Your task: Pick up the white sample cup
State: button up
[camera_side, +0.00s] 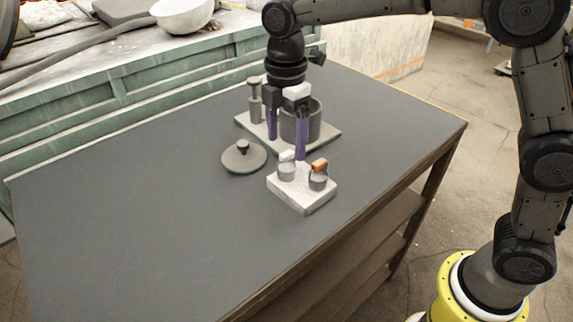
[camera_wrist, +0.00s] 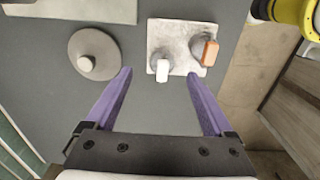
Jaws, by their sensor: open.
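The white sample cup (camera_side: 287,166) is a small grey cup with a white handle piece on top. It stands at the left of a pale square block (camera_side: 301,205). In the wrist view the cup's white part (camera_wrist: 162,72) lies ahead, between the lines of my fingers. My gripper (camera_side: 286,148) points down above the table, with purple fingers apart and nothing between them. The fingertips (camera_wrist: 159,72) are spread wide in the wrist view. In the side view one finger is close behind the cup; whether they touch cannot be told.
An orange-topped cup (camera_side: 318,178) stands beside it on the same block. A round lid with a knob (camera_side: 243,158) lies to the left. Behind are a grey pot (camera_side: 314,122) and a post (camera_side: 255,102) on a flat plate. The table's left side is clear.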

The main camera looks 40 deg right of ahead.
aim_at(286, 153)
jog(key=shift+s+a+f, duration=0.1)
jog(key=shift+s+f, duration=0.05)
jog(key=shift+f, duration=2.45)
grip_shut()
